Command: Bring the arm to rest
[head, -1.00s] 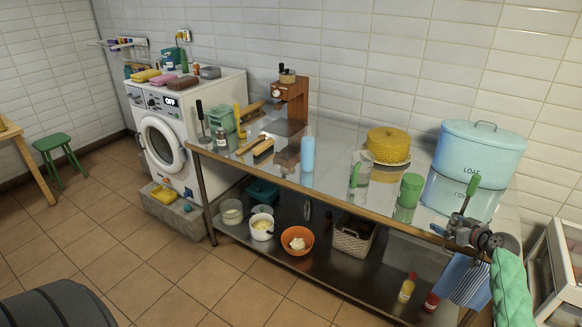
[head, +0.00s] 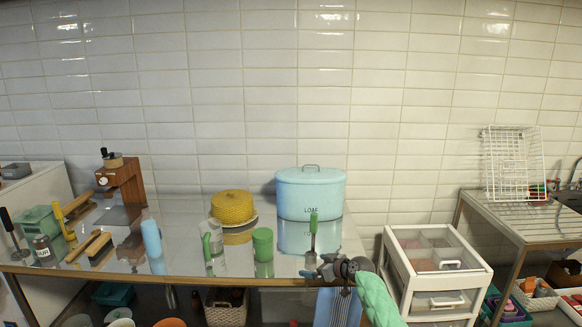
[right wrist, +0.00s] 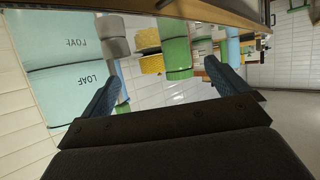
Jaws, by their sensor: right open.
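My right gripper (head: 316,267) is at the front edge of the steel-topped table (head: 190,272), low in the middle-right of the head view. Its fingers point left. In the right wrist view the two dark blue fingers of my gripper (right wrist: 165,92) stand wide apart, with nothing held between them. That view is upside down and looks along the table, past the pale blue loaf bin (right wrist: 70,88), the green canister (right wrist: 176,55) and the yellow-covered dish (right wrist: 148,42). My left gripper is not in view.
In the head view, the loaf bin (head: 310,190) stands behind my gripper, with a green-handled tool (head: 313,220) nearer. The green canister (head: 262,240) and a glass jug (head: 213,240) are to its left. A blue striped cloth (head: 337,308) hangs below. White drawers (head: 440,262) stand right.

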